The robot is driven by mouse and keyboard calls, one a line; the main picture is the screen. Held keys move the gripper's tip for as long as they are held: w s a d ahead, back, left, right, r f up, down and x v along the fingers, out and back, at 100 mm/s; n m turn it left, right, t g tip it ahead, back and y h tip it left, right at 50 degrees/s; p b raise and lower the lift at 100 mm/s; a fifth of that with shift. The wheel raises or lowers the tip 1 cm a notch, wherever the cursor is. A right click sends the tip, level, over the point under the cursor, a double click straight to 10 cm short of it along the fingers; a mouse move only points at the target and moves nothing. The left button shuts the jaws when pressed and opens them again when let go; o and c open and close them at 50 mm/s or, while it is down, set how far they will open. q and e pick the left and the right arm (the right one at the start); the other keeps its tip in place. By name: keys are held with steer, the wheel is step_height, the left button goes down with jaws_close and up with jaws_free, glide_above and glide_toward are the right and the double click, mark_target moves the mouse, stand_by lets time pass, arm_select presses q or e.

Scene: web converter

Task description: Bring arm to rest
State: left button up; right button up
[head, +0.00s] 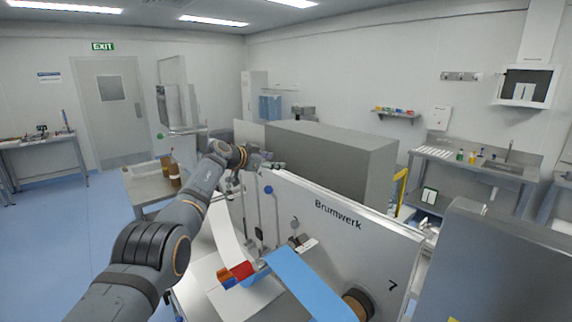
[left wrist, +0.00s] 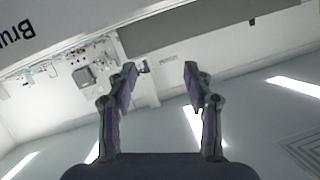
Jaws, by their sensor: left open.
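My left arm reaches from the lower left of the head view up to the white machine panel (head: 330,212) marked "Brumwerk" and "7". My left gripper (head: 275,165) is small and partly hidden beside the panel's upper left edge. In the left wrist view the left gripper (left wrist: 160,72) is open, with its two fingers spread wide and nothing between them. The panel also shows upside down in the left wrist view (left wrist: 60,18). My right gripper is in neither view.
A blue web (head: 305,285) and a white web (head: 228,235) run in front of the panel, with a red roller (head: 243,270) between. A large grey box (head: 335,150) stands behind it.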

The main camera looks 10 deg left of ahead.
arm_select(q)
steer(key=s+a+f+n+t+y, duration=0.3)
steer(key=a+f+n+t+y, duration=0.35)
steer(key=a+t, duration=0.2)
steer(key=s+a+f+n+g+y, duration=0.3)
steer(key=s+f+g+y, duration=0.1)
steer(key=s+f, duration=0.6)
steer(key=s+a+f+n+g+y, duration=0.4)
steer(key=s+f+y, duration=0.1)
steer(key=s+f, duration=0.5)
steer(key=s+d+f+m+g+h, duration=0.2)
steer(key=s+d+f+g+h, duration=0.15)
steer(key=s, duration=0.75)
steer(key=s+d+f+m+g+h, duration=0.1)
steer(key=s+d+f+g+h, duration=0.25)
steer(key=s, duration=0.65)
steer(key=s+d+f+m+g+h, duration=0.15)
steer(key=s+d+f, duration=0.35)
steer(key=s, duration=0.6)
step_height(320, 180, down, 34)
steer(key=s+a+g+b, duration=0.2)
steer(key=b, duration=0.6)
steer(key=s+a+f+g+b, duration=0.1)
steer(key=s+f+b, duration=0.4)
steer(key=s+f, duration=1.3)
step_height(320, 180, down, 3)
steer(key=shift+s+a+r+y, duration=0.15)
steer(key=shift+s+y, duration=0.05)
steer(key=shift+y, duration=0.2)
